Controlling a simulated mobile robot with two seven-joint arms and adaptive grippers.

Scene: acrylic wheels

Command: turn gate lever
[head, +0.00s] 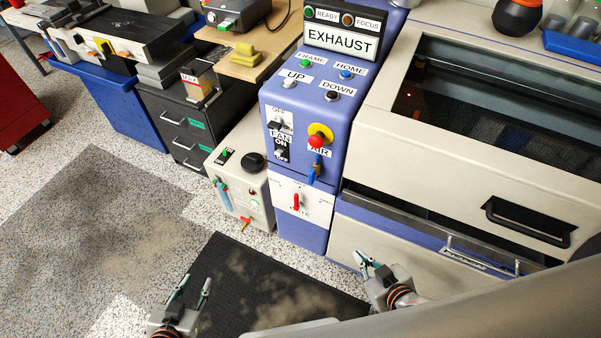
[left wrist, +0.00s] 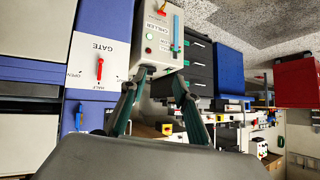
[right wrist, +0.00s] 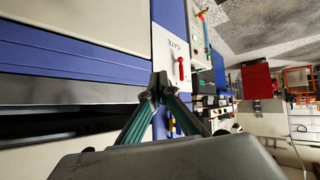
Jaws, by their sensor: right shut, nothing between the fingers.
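The gate lever (head: 296,202) is a small red handle standing upright on a white plate (head: 316,203), low on the blue control column. In the left wrist view the lever (left wrist: 99,69) appears on its plate, marked GATE, OPEN and HALF. In the right wrist view the lever (right wrist: 181,68) is just beyond the fingertips, with a gap between. My right gripper (head: 364,261) is shut and empty, to the right of and below the lever in the head view. My left gripper (head: 196,284) is open and empty over the dark mat, left of the lever.
The blue column (head: 290,105) carries buttons, a fan switch, a red knob and a blue AIR valve above the plate. A chiller box (head: 239,180) stands left of it. A large machine (head: 440,170) with a black handle stands right. The dark mat (head: 250,280) is clear.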

